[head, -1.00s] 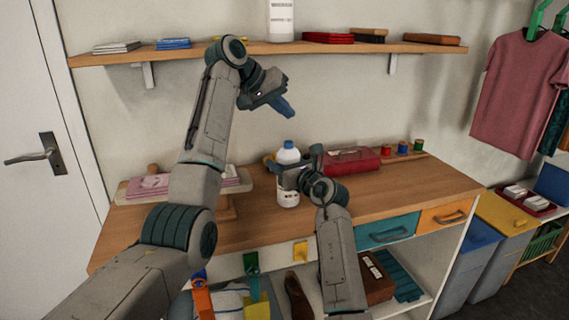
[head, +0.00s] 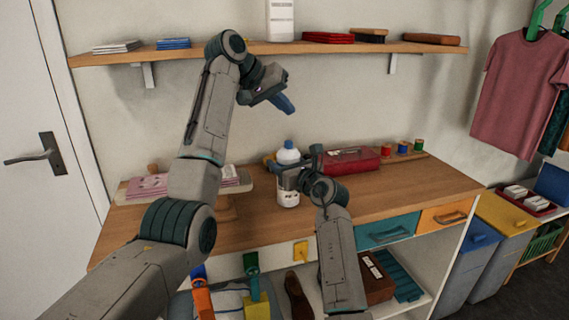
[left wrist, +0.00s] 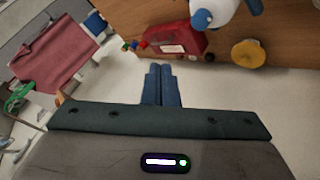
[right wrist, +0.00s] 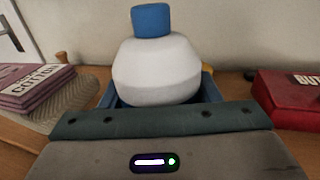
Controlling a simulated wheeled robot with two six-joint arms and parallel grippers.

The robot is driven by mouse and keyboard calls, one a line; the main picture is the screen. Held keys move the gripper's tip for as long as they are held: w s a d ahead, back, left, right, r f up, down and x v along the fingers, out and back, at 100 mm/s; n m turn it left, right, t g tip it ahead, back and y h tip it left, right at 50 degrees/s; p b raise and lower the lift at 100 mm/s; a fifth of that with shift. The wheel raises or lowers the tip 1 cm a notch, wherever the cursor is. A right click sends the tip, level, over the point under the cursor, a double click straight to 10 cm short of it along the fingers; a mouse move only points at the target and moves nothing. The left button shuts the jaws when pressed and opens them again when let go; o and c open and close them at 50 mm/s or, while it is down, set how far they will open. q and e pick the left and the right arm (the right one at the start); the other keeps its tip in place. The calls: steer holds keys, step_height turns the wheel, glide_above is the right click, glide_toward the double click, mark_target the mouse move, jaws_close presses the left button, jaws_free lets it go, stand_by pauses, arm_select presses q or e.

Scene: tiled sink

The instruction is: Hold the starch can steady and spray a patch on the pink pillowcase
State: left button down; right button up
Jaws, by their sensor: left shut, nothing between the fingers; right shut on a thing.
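The starch can (head: 288,199) is a white bottle with a blue cap, standing upright on the wooden worktop. My right gripper (head: 289,176) is shut around its upper body. In the right wrist view the can's white shoulder (right wrist: 157,70) and blue cap rise between the blue fingers. My left gripper (head: 286,106) is shut and empty, up in the air above the can and apart from it; its closed fingers show in the left wrist view (left wrist: 162,86). The pink pillowcase (head: 147,187) lies folded on a padded board at the left, partly behind my left arm; pink folded cloth labelled COTTON shows in the right wrist view (right wrist: 35,90).
A red box (head: 350,161) and several thread spools (head: 402,147) sit right of the can. A yellow-brown round object (left wrist: 248,53) is close to the can. A wall shelf (head: 230,49) with boxes runs behind my left arm. The worktop's front right is clear.

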mark_target(285, 149)
arm_select(q)
steer(key=shift+f, duration=3.9)
steer(key=shift+r, duration=0.4)
step_height(285, 149, up, 6)
stand_by(0.3)
